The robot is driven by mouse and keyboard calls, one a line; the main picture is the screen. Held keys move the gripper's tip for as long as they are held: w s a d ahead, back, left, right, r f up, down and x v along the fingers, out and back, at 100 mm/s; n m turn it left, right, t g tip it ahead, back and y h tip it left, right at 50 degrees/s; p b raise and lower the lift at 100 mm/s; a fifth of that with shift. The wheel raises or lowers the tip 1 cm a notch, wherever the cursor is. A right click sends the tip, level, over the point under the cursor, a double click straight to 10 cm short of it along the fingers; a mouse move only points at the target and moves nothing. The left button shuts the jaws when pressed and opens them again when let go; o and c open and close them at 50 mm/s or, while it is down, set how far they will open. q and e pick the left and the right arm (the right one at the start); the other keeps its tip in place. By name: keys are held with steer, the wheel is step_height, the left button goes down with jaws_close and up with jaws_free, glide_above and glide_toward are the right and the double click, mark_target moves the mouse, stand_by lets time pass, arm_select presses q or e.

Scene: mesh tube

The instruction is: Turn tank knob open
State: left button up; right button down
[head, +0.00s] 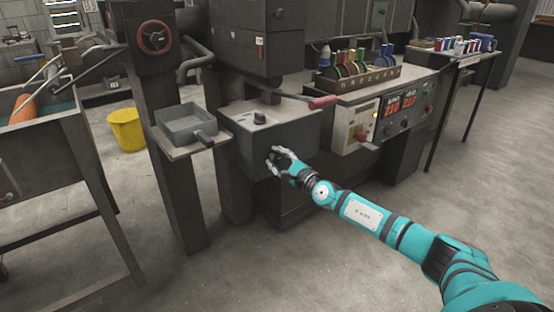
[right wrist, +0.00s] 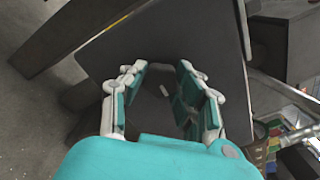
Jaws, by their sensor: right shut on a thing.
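The tank is a dark grey box (head: 295,135) in the middle of the head view. My right gripper (head: 273,160) is at its front face, with its fingers around a dark knob there. The fingers largely hide this knob in the head view. In the right wrist view, the fingers (right wrist: 155,95) stand apart on either side of the dark knob (right wrist: 166,98), which has a short white mark and blends into the dark panel. A second small black knob (head: 260,117) sits on the tank's top. My left gripper is in neither view.
A lever with a red grip (head: 322,102) sticks out above the tank. A shelf with a grey tray (head: 187,125) stands at its left. A control panel with red digits (head: 400,103) is at its right. A yellow bucket (head: 126,130) stands on the floor; the front floor is clear.

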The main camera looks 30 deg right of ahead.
steer(key=shift+f, duration=0.15)
steer(key=c, duration=1.2)
jaws_free()
steer(key=shift+o, duration=1.3)
steer(key=s, duration=1.2)
steer(key=shift+d, duration=0.45)
